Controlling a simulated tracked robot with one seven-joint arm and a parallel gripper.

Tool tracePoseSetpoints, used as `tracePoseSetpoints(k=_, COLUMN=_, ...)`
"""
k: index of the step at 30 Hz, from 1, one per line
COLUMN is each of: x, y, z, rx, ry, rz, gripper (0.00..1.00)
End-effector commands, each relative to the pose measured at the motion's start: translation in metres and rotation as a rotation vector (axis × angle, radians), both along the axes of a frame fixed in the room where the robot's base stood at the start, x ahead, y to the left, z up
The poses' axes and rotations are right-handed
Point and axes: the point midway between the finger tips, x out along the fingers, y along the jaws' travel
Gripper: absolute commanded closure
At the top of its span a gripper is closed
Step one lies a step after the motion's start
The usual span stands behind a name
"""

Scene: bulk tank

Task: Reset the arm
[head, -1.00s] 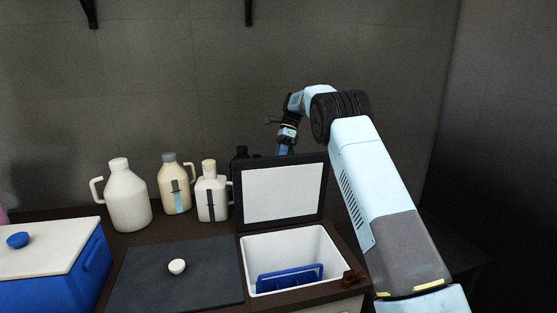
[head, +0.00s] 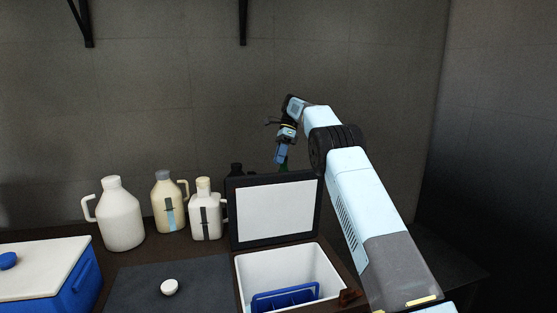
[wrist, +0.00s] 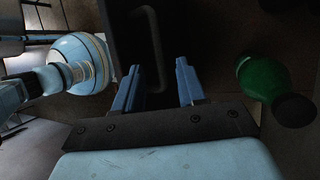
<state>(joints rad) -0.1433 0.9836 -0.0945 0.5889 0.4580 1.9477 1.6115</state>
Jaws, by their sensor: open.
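My gripper (head: 280,157) is up behind the raised lid of the white cooler box, near the back wall. In the wrist view its two blue fingers (wrist: 157,88) are apart with nothing between them. A green bottle with a dark cap (wrist: 265,78) lies to the right of the fingers in the wrist view, apart from them. In the head view only a bit of green shows below the gripper, above the lid's edge.
An open white box (head: 250,268) holds a blue rack (head: 285,298); its lid (head: 275,212) stands upright. Several jugs, including a white one (head: 122,222), stand at the back left. A small white cup (head: 169,287) sits on a dark mat (head: 205,278). A blue cooler (head: 85,283) is at left.

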Motion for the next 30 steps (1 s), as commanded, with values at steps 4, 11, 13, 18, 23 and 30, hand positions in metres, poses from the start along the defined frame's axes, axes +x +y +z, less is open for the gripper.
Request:
tracePoseSetpoints(k=4, x=0.000, y=0.000, z=0.001, rx=0.001, ry=-0.002, rz=0.001, gripper=0.60)
tracePoseSetpoints(k=11, x=-0.010, y=-0.008, z=0.027, rx=0.015, ry=-0.056, rz=0.032, gripper=0.60)
tracePoseSetpoints(k=13, x=-0.017, y=-0.013, z=0.040, rx=0.023, ry=-0.084, rz=0.050, gripper=0.60)
tracePoseSetpoints(k=18, x=-0.034, y=-0.025, z=0.068, rx=0.039, ry=-0.154, rz=0.098, gripper=0.60)
tracePoseSetpoints(k=23, x=-0.054, y=-0.037, z=0.094, rx=0.048, ry=-0.221, rz=0.148, gripper=0.60)
tracePoseSetpoints(k=30, x=-0.088, y=-0.053, z=0.126, rx=0.055, ry=-0.319, rz=0.228, gripper=0.60)
